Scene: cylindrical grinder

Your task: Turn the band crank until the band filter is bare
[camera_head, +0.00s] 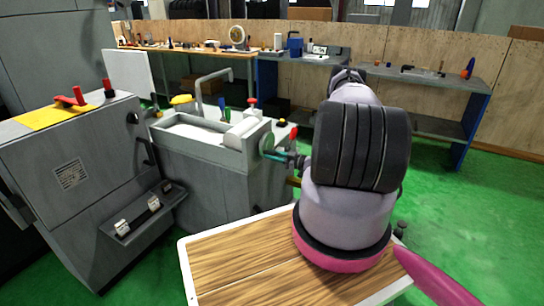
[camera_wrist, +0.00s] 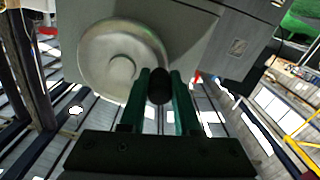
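The band crank (camera_wrist: 108,62) shows in the wrist view as a round metal wheel with a dark knob (camera_wrist: 159,86) near its rim. My gripper (camera_wrist: 160,88) has its two green fingers on either side of this knob. The knob fills the gap between the fingertips, so the gripper looks shut on it. In the head view the crank wheel (camera_head: 267,143) is on the near right end of the grey filter tank, with my gripper (camera_head: 284,158) at it. The band filter (camera_head: 190,132) is a pale surface in the tank's top; its detail is too small to tell.
A grey cabinet (camera_head: 70,175) with red levers stands left of the tank. A bent pipe (camera_head: 200,92) rises over the tank. A wooden tray top (camera_head: 240,262) is in the foreground. Benches (camera_head: 430,78) line the back wall. Green floor is free at right.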

